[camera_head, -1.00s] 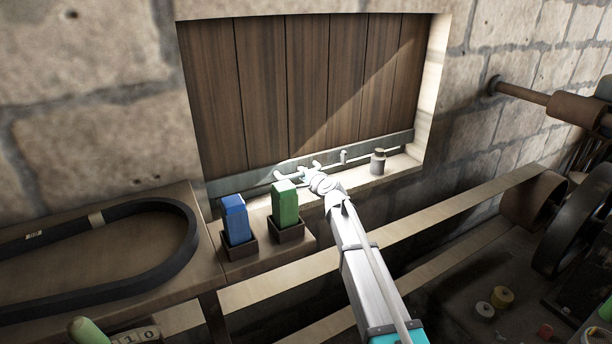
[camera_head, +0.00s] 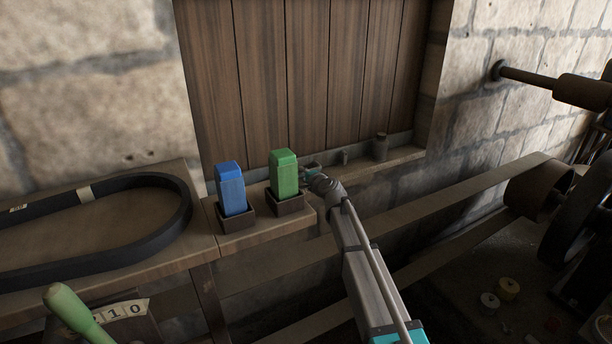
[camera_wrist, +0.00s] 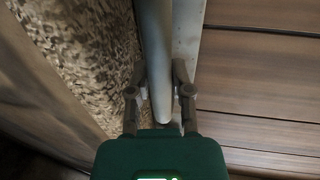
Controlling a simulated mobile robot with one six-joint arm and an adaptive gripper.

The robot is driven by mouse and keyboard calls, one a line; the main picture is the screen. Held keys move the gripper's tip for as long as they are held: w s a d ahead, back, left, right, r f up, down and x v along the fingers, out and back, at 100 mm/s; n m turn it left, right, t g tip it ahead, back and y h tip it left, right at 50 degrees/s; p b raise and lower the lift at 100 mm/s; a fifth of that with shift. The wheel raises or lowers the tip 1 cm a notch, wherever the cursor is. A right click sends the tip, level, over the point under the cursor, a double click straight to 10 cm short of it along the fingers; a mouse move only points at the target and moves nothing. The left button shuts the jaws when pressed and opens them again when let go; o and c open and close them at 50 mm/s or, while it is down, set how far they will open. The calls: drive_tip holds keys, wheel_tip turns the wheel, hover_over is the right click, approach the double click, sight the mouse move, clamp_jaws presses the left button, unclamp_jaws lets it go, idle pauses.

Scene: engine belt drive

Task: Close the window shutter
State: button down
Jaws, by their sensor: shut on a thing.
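The window shutter (camera_head: 305,80) is a panel of dark vertical wooden planks in the window opening, with a grey metal strip along its bottom. Its planks also show at the right of the wrist view (camera_wrist: 265,75). My gripper (camera_head: 308,172) is low at the shutter, just right of and partly hidden behind a green block. In the wrist view my gripper (camera_wrist: 159,80) has its fingers on both sides of a pale round bar (camera_wrist: 156,50), beside the metal strip and planks. Where the bar joins the shutter is hidden.
A blue block (camera_head: 231,190) and the green block (camera_head: 284,174) stand in small holders left of my arm. A black belt (camera_head: 150,245) lies on the bench at left. A small grey cylinder (camera_head: 381,147) stands on the sill. Wheels and a shaft are at right.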

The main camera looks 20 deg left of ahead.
drive_tip(key=shift+s+a+f, duration=0.1)
drive_tip(key=shift+s+a, duration=0.05)
drive_tip(key=shift+a, duration=0.05)
drive_tip(key=c, duration=0.7)
unclamp_jaws()
drive_tip(key=shift+a+f, duration=0.1)
drive_tip(key=shift+f, duration=0.1)
drive_tip(key=shift+o, duration=0.8)
drive_tip(key=shift+r, duration=0.1)
drive_tip(key=shift+r, duration=0.15)
